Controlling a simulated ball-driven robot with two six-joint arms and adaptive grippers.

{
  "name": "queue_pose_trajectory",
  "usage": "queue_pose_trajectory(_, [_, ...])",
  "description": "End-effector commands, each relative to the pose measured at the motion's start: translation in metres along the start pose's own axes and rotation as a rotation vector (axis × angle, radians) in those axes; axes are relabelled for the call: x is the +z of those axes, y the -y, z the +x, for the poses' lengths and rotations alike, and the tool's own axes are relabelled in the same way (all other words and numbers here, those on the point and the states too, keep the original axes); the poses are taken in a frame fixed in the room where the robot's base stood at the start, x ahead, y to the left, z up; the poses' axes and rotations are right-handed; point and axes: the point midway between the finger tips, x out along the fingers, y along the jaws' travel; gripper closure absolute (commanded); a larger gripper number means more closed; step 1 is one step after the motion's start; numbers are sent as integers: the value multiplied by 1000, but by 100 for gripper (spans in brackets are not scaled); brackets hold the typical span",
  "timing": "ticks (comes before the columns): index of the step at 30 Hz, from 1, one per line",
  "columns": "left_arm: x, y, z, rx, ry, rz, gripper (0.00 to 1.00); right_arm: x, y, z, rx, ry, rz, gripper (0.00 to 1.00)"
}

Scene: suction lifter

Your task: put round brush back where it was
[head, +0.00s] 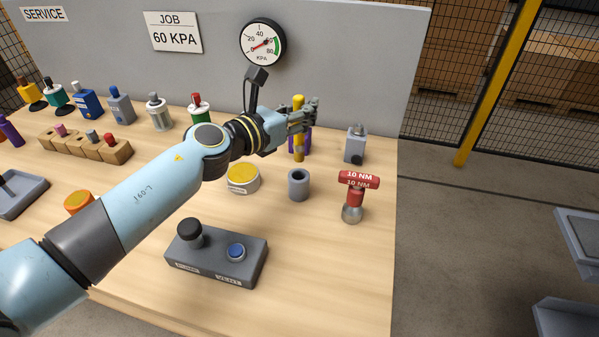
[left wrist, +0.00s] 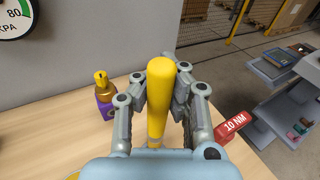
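My left gripper (head: 300,118) is closed around an upright yellow rod-shaped handle (head: 298,143), which appears to be the round brush; its bristles cannot be made out. In the left wrist view the yellow handle (left wrist: 158,100) stands between the two fingers of the left gripper (left wrist: 163,85), which press in from both sides. A grey round holder with an open top (head: 299,184) stands on the bench in front of and below the handle. My right gripper is in neither view.
A red 10 NM tool (head: 357,190) stands right of the holder, and a grey block (head: 355,145) behind it. A yellow-topped round tin (head: 242,178) stands left. A purple-based brass item (left wrist: 104,100) is close behind the gripper. A control box (head: 217,255) lies in front.

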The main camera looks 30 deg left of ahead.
Motion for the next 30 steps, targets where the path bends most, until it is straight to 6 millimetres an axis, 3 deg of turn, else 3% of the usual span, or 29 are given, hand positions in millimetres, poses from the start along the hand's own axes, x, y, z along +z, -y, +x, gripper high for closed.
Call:
queue_pose_trajectory(6, [-50, -2, 6, 2, -6, -3, 100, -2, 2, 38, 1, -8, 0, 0])
queue_pose_trajectory(18, [-98, -3, 13, 1, -4, -1, 100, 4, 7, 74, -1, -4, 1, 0])
queue_pose_trajectory(30, [-101, -3, 13, 1, -3, -1, 100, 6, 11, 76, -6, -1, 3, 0])
